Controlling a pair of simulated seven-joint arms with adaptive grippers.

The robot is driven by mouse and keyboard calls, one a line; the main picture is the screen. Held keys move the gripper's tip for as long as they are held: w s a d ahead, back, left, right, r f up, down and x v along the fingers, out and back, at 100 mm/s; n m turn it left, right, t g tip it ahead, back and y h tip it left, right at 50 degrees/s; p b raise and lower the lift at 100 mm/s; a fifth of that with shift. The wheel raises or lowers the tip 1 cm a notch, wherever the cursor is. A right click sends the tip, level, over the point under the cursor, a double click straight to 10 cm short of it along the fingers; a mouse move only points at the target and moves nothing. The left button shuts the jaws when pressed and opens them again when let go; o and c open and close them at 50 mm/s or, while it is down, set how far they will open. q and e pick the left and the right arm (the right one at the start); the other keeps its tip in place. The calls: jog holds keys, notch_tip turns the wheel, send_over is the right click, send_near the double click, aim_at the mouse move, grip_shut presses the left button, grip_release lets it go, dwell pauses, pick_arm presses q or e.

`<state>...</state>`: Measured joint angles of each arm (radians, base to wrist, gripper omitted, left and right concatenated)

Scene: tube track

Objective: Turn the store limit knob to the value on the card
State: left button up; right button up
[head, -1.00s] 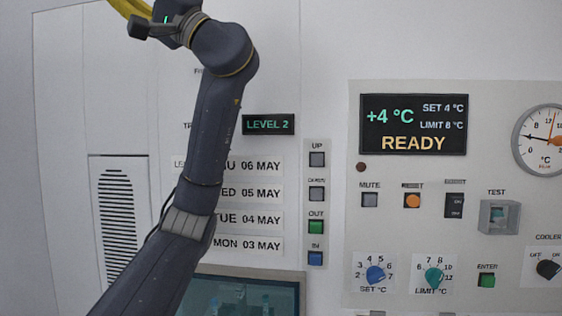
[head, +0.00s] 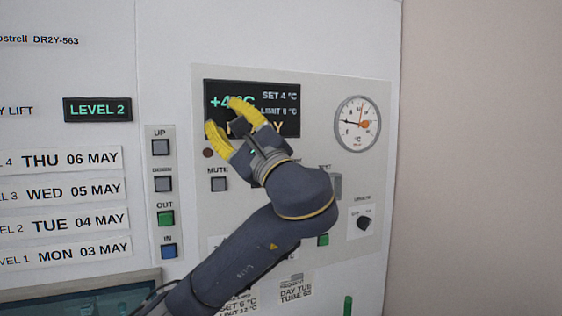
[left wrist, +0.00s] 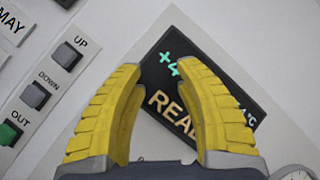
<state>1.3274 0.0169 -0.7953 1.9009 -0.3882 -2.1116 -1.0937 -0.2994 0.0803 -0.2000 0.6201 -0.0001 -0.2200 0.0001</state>
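The limit knob and the set knob are hidden behind my left arm in the head view. A card (head: 240,304) below the panel is partly covered by my arm; its lines appear to read SET 6 °C and LIMIT 12 °C. My left gripper (head: 228,117) is open and empty in front of the display (head: 288,122), above where the arm crosses the panel. In the left wrist view its yellow fingers (left wrist: 158,68) stand apart with only the display (left wrist: 160,75) behind them. The display shows +4 °C, SET 4 °C and LIMIT 8 °C. My right gripper is not in view.
A round gauge (head: 357,123) and the cooler knob (head: 364,223) are at the panel's right. The green enter button (head: 323,240) shows beside my arm. The UP, DOWN, OUT and IN buttons (head: 162,190) are at left. A request card (head: 296,287) hangs below.

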pick_arm(q)
jog(key=s+d+f+m+h, duration=0.25)
jog(key=d+f+m, duration=0.35)
jog(key=f, duration=0.4)
jog(key=s+d+f+m+h, duration=0.2)
jog(key=d+f+m+h, duration=0.2)
jog(key=d+f+m, duration=0.45)
jog(key=s+d+f+m+h, duration=0.25)
jog(key=f+m+h, duration=0.2)
jog(key=f, duration=0.75)
jog(key=shift+y, duration=0.5)
jog(key=x, duration=1.6)
jog(key=shift+w+d+f, duration=0.2)
jog(key=shift+w+d, duration=0.05)
jog(key=shift+w, duration=0.3)
jog(key=shift+c, duration=0.3)
grip_shut()
